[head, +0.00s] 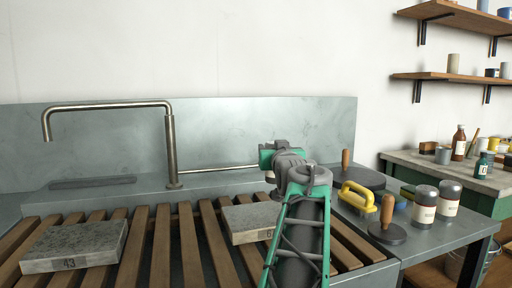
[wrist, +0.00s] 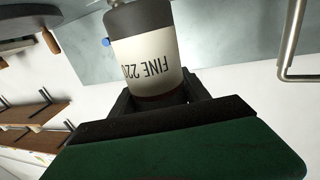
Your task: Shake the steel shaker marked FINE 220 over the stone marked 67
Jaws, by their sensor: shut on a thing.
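My gripper, seen at its jaws in the wrist view (wrist: 160,108), is shut on the steel shaker (wrist: 145,55), whose white label reads FINE 220. The label is upside down in that picture, as is the room, so the shaker looks roughly upright. In the head view my arm hides the gripper's fingers and the shaker. A grey stone (head: 246,216) lies on the slatted rack behind my arm. Its number plate is partly covered and only a 6 shows. Another stone (head: 80,244), marked 43, lies at the left of the rack.
A tall tap (head: 171,145) rises behind the wooden slats. On the right counter stand two labelled shakers (head: 424,207) (head: 449,197), a yellow-handled tool (head: 358,196) and round discs with wooden handles (head: 387,231). A side bench with bottles stands at far right.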

